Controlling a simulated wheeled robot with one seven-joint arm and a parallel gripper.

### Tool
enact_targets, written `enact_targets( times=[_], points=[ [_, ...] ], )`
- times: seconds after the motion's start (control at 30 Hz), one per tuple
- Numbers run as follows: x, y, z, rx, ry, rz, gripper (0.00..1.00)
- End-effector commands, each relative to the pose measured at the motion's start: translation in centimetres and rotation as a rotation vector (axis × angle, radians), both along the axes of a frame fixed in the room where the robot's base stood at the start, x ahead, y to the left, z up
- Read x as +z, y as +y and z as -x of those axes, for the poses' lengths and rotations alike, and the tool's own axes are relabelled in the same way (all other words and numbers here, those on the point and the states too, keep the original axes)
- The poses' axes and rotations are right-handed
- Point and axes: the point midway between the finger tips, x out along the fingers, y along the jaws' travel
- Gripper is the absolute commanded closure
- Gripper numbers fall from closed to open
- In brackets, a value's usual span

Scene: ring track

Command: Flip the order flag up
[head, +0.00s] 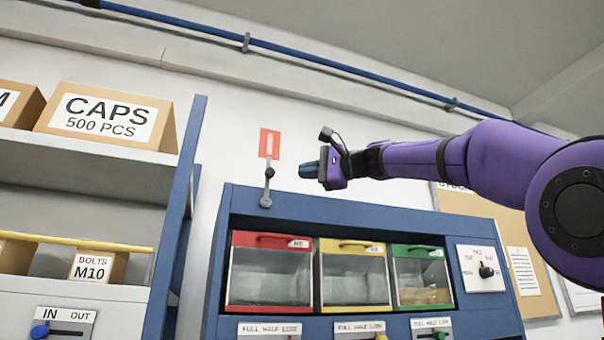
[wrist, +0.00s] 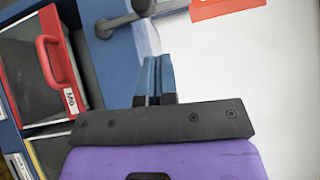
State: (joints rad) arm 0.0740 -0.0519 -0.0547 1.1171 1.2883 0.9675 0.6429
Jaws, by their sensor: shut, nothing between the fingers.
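The order flag is a red plate with a white mark (head: 269,143). It sits at the top of a grey lever with a dark knob (head: 270,174), pivoted at the blue cabinet's top left corner. The lever stands nearly upright, with the flag above the cabinet. In the wrist view the red flag (wrist: 228,6) is cut by the top edge, and the lever (wrist: 125,20) shows near the top, left of the fingers. My gripper (head: 302,171) is shut and empty, just right of the knob in the head view, with a visible gap. Its blue fingers also show in the wrist view (wrist: 159,62).
The blue cabinet (head: 345,206) below holds red, yellow and green-fronted bins (head: 270,272). A dial plate (head: 481,268) is at its right. A shelf unit (head: 100,165) with boxes stands at left. A blue pipe (head: 300,58) crosses the wall above.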

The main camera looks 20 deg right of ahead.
Motion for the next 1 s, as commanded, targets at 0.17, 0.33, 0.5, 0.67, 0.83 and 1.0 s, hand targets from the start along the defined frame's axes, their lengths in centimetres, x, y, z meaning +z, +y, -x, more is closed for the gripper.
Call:
enact_targets(
  times=[0.17, 0.33, 0.5, 0.67, 0.83, 1.0],
  points=[
    [0.0, -1.8, 1.6, -0.003, 0.000, -0.001, 1.00],
    [0.0, -3.7, 3.6, -0.003, 0.000, -0.001, 1.00],
    [0.0, -5.2, 5.0, -0.002, 0.000, -0.001, 1.00],
    [0.0, -5.8, 5.7, 0.000, 0.001, -0.001, 1.00],
    [0.0, -5.9, 5.7, -0.001, 0.002, -0.001, 1.00],
    [-1.0, -5.8, 5.8, -0.010, 0.012, 0.022, 1.00]
  ],
)
